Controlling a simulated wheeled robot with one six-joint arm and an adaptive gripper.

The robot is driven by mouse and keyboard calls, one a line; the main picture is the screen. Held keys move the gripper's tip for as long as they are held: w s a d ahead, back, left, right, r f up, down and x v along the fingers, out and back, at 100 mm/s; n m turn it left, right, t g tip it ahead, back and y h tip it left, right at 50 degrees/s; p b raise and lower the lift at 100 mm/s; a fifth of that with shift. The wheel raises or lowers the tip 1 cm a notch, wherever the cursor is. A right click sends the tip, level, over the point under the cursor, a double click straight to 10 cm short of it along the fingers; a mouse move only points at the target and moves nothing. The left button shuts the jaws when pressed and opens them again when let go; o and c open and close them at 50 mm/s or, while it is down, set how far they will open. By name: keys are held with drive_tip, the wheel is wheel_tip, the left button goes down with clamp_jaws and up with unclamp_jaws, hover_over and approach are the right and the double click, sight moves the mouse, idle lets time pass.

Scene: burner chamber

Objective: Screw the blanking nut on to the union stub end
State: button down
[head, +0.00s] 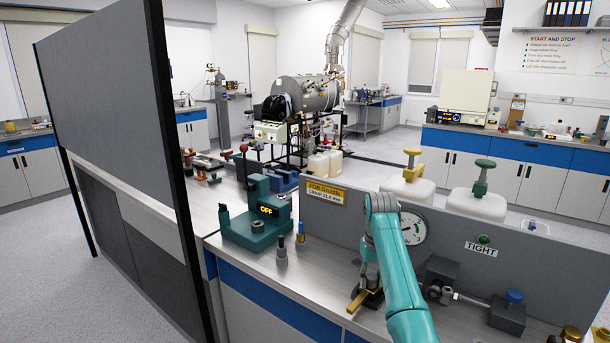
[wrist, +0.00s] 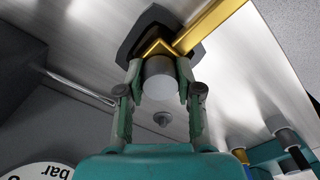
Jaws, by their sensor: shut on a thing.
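My gripper (wrist: 159,76) is closed around a pale grey cylinder (wrist: 159,82), which seems to be the blanking nut; no thread shows. Just beyond it in the wrist view is a dark base with a brass angled bar (wrist: 208,27). The brass piece also shows in the head view (head: 356,301), below my arm, on the bench. I cannot tell whether the cylinder still touches that stand. My arm hides the fingers in the head view. To the right, a dark block with a round metal fitting (head: 433,292) faces my arm; it may hold the union stub end.
A grey panel (head: 335,228) behind my arm carries a dial gauge (head: 412,228) and a TIGHT label under a green lamp (head: 484,239). A blue-knobbed block (head: 507,312) stands at right. A green fixture marked OFF (head: 257,226) and two small upright pieces stand at left.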

drive_tip(key=m, duration=0.4)
drive_tip(key=shift+f+m, duration=0.2)
drive_tip(key=shift+m, duration=0.1)
drive_tip(key=m, duration=0.4)
drive_tip(key=shift+s, duration=0.1)
drive_tip(key=shift+f+m, duration=0.1)
drive_tip(key=shift+m, duration=0.3)
drive_tip(key=m, duration=0.3)
drive_tip(key=shift+a, duration=0.1)
drive_tip(key=m, duration=0.4)
drive_tip(key=shift+f+m, duration=0.1)
drive_tip(key=shift+m, duration=0.3)
drive_tip(key=c, duration=0.7)
unclamp_jaws()
drive_tip(key=shift+r, duration=0.2)
